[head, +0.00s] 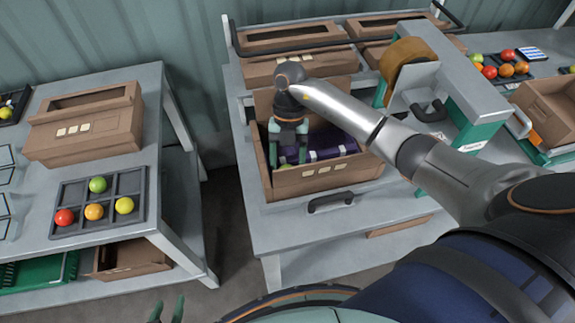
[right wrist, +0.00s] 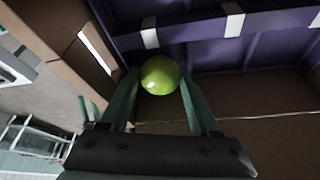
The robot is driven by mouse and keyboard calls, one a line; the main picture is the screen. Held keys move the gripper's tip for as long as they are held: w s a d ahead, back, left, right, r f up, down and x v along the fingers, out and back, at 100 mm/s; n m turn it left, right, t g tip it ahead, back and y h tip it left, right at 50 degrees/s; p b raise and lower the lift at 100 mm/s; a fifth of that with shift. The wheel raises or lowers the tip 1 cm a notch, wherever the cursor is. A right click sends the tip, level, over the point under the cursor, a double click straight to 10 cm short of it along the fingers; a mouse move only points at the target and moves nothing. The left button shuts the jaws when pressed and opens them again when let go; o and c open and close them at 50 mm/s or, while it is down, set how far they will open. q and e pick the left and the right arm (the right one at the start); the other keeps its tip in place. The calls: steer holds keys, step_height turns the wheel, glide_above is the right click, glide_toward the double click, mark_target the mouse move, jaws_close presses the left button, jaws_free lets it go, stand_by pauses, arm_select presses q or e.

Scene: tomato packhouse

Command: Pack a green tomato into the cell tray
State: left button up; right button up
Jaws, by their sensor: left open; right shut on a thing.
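My right gripper (head: 287,153) reaches down into an open cardboard box (head: 330,181) on the middle bench. In the right wrist view its fingers (right wrist: 160,95) are shut on a glossy yellow-green tomato (right wrist: 160,75). A purple tray with white tabs (head: 345,143) lies in the box beside the gripper; it also shows in the right wrist view (right wrist: 200,32). A dark cell tray (head: 130,183) on the left table holds a green tomato (head: 97,184), a red one (head: 64,217), an orange one (head: 94,211) and a yellow-green one (head: 125,205). My left gripper (head: 168,311) is open, low at the bottom edge.
A grey arch-shaped machine (head: 455,75) stands right of the open box. Another tray of tomatoes (head: 489,72) lies far right. A gap of bare floor (head: 222,215) separates the left table from the middle bench.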

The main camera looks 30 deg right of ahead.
stand_by(0.4)
steer(key=o, duration=1)
steer(key=c, duration=0.3)
steer(key=shift+c, duration=0.2)
step_height(320, 180, up, 2)
steer(key=shift+r+p, duration=0.1)
steer(key=shift+p, duration=1)
steer(key=shift+r, duration=1.9)
